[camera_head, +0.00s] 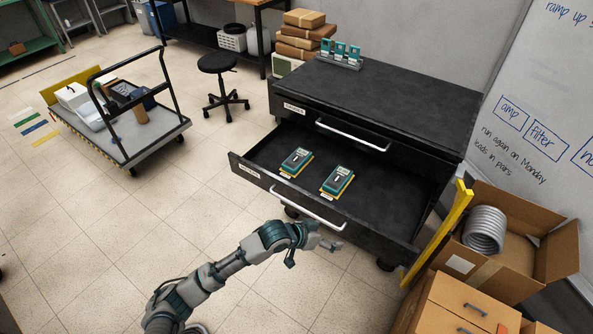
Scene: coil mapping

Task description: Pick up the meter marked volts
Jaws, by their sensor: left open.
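Two teal meters with dark faces and yellow edges lie in the open lower drawer (390,205) of a black cabinet. One meter (296,160) is on the left, the other (338,181) is just right of it and nearer. Small labels are by them, but the print is too small to read, so I cannot tell which is marked volts. My left gripper (333,241) is open and empty, in front of the drawer and near its handle (306,207), apart from both meters. My right gripper is not in view.
The cabinet's upper drawer (340,130) is shut. A rack (340,62) with small teal devices stands on top. A yellow bar (437,235) and an open carton (550,250) with a coil (484,230) are at the right. A cart (125,140) and stool (217,64) stand left.

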